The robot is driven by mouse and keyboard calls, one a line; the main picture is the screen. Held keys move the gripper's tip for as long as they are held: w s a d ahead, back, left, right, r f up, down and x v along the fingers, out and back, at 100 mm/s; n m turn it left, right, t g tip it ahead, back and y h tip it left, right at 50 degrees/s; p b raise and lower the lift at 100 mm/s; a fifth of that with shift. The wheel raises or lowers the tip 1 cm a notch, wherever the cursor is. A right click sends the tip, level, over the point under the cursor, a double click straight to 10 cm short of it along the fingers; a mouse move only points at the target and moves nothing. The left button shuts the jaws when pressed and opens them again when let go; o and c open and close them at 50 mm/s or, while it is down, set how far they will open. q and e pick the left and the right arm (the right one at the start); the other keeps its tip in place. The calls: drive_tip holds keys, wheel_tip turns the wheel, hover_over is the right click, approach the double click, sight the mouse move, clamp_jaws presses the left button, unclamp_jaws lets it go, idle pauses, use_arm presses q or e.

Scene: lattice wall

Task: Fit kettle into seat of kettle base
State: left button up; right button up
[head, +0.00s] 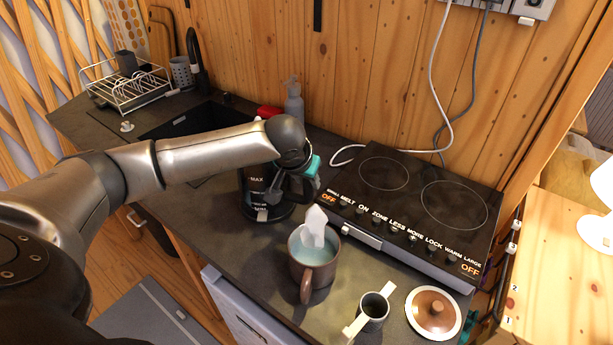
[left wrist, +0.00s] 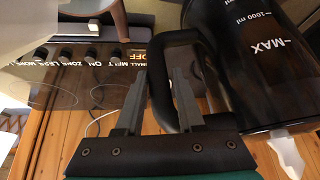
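The dark kettle (head: 254,188), with white MAX markings, stands near the middle of the counter in the head view, partly hidden by my left arm. A dark round kettle base (head: 281,213) shows at its foot. I cannot tell whether the kettle is fully down in the seat. The kettle body also fills the upper right of the left wrist view (left wrist: 240,65). My left gripper (head: 287,186) is at the kettle's handle. In the left wrist view its two fingers (left wrist: 160,78) lie on both sides of the black handle and look closed on it. My right gripper is not in view.
A brown mug (head: 313,277) with white tissue stands in front of the kettle. The cooktop (head: 408,205) is to the right, the sink (head: 195,122) behind left. A spray bottle (head: 294,105) stands behind.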

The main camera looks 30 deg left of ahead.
use_arm(q)
drive_tip(key=o, duration=0.4)
drive_tip(key=shift+c, duration=0.2)
drive_tip(key=shift+r, duration=0.2)
drive_tip(key=shift+r, duration=0.3)
drive_tip(key=p+v, duration=0.1)
drive_tip(key=v, duration=1.1)
drive_tip(key=shift+s, duration=0.1)
